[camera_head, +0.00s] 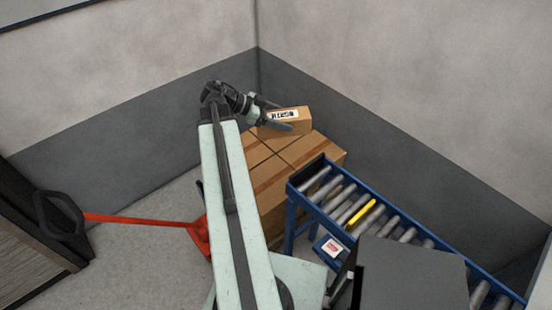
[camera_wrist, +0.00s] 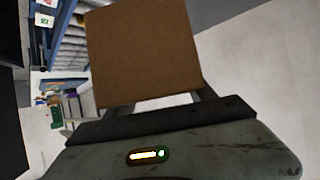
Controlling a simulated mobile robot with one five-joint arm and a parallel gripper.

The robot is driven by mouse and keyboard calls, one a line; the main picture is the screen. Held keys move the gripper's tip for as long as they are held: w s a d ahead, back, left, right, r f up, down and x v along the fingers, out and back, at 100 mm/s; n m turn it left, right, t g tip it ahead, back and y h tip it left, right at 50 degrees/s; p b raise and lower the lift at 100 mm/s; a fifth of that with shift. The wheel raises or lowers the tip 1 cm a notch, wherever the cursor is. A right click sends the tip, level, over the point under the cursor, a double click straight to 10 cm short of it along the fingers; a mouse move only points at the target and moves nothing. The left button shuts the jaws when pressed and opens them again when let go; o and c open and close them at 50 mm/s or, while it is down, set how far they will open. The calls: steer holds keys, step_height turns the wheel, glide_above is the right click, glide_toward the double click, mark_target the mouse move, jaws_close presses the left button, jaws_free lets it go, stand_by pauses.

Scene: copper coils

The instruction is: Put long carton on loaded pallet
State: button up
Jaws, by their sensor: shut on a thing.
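In the wrist view the carton's brown end (camera_wrist: 143,55) fills the upper middle, between the fingers. The pallet under the stack is hidden, and my arm covers the stack's left part.
A blue roller conveyor (camera_head: 385,219) with grey rollers and one yellow roller stands right of the stack. A red pallet jack handle (camera_head: 140,218) lies left of my arm. Grey walls meet in the corner behind the stack. A dark cabinet (camera_head: 35,235) stands at the left.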

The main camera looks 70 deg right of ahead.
steer(key=w+d+f+n+t+h+b, duration=0.2)
steer(key=w+d+f+b, duration=0.15)
steer(key=f+b, duration=1.1)
steer(key=w+d+f+n+t+h+b, duration=0.1)
steer(key=w+d+f+n+b, duration=0.2)
steer(key=f+b, duration=1.15)
steer(key=w+d+f+n+t+h+b, duration=0.15)
steer(key=w+d+f+b, duration=0.25)
steer(key=f+b, duration=1.1)
steer(key=b, duration=0.8)
glide_above(267, 191)
steer(key=shift+h, duration=0.25)
step_height(267, 191, down, 12)
steer(key=shift+w+f, duration=0.1)
steer(key=shift+w, duration=0.05)
steer(key=shift+r, duration=0.25)
steer(key=shift+f, duration=0.25)
steer(key=o, duration=1.8)
steer(key=shift+r, duration=0.15)
